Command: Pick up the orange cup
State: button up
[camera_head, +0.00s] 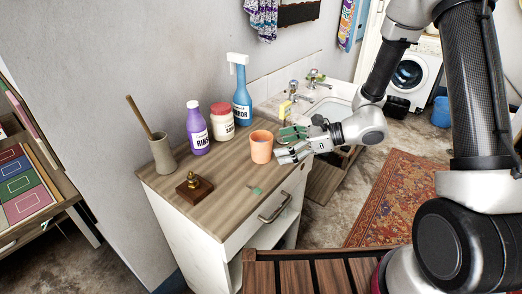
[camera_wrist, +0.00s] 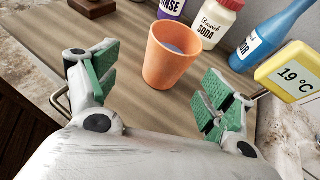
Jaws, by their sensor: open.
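The orange cup (camera_head: 261,147) stands upright on the wooden top of a white cabinet (camera_head: 190,193). In the wrist view the cup (camera_wrist: 172,58) stands ahead of my gripper, a little right of the middle, with its open mouth showing. My gripper (camera_head: 286,144) is just right of the cup in the head view. In the wrist view my gripper (camera_wrist: 155,88) is open, its green-padded fingers spread wide to either side, with nothing between them. The cup is beyond the fingertips, and I see no contact.
Behind the cup stand a purple bottle (camera_head: 198,128), a white red-lidded jar (camera_head: 222,122) and a blue spray bottle (camera_head: 241,103). A yellow thermometer (camera_wrist: 289,72) is near the right finger. A brass-topped block (camera_head: 194,186) and a brush holder (camera_head: 162,152) stand left.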

aim_at(261, 148)
jog(key=shift+w+a+f, duration=0.3)
jog(key=shift+a+f, duration=0.1)
jog(key=shift+a, duration=0.2)
jog(key=shift+w+a+f, duration=0.3)
jog(key=shift+a+f, duration=0.1)
jog(key=shift+a, duration=0.2)
jog(key=x, duration=0.5)
jog(key=shift+w, duration=0.35)
jog(key=c, duration=1.2)
jog(key=shift+r, duration=0.15)
